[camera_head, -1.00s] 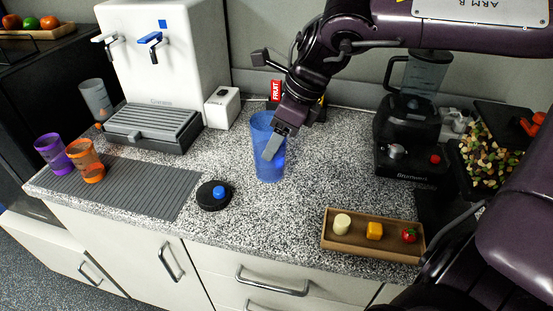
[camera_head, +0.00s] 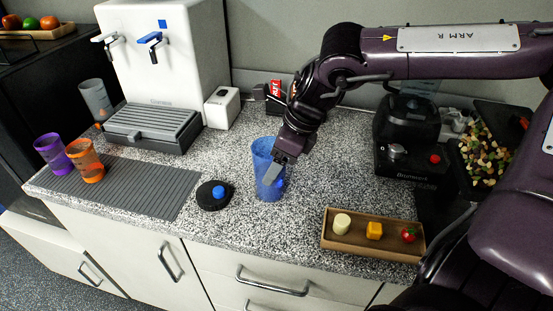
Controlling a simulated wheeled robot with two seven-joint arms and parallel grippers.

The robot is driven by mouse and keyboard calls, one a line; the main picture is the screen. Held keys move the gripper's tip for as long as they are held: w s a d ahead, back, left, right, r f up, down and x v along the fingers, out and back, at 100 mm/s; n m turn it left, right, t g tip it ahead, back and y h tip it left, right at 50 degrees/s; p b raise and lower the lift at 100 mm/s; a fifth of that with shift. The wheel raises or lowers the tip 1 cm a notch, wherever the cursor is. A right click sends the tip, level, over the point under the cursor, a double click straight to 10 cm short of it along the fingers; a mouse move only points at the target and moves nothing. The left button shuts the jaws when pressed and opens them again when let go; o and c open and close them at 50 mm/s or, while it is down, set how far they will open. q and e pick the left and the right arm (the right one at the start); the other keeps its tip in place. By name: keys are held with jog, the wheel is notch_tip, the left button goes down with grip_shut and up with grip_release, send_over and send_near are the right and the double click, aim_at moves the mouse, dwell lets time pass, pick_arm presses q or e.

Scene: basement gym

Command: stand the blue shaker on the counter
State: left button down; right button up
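The blue shaker (camera_head: 264,155) is a translucent, open-topped cup, upright in the middle of the head view. My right gripper (camera_head: 275,174) reaches down to it from the upper right and is shut on its side, one finger showing across the front. The other finger is mostly hidden by the shaker. The shaker's base appears at or just above the speckled counter (camera_head: 330,180); I cannot tell whether it touches. My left gripper is not in view.
A black round lid with a blue knob (camera_head: 214,196) lies just left of the shaker. A wooden tray (camera_head: 334,256) with small food pieces is front right. A blender (camera_head: 405,150) stands right, a white dispenser (camera_head: 180,60) back left. Orange (camera_head: 86,160) and purple (camera_head: 50,152) cups stand on a grey mat (camera_head: 150,185).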

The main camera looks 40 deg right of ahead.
jog(key=shift+o, duration=1.1)
jog(key=v, duration=1.2)
jog(key=shift+r, duration=0.25)
jog(key=shift+w, duration=0.1)
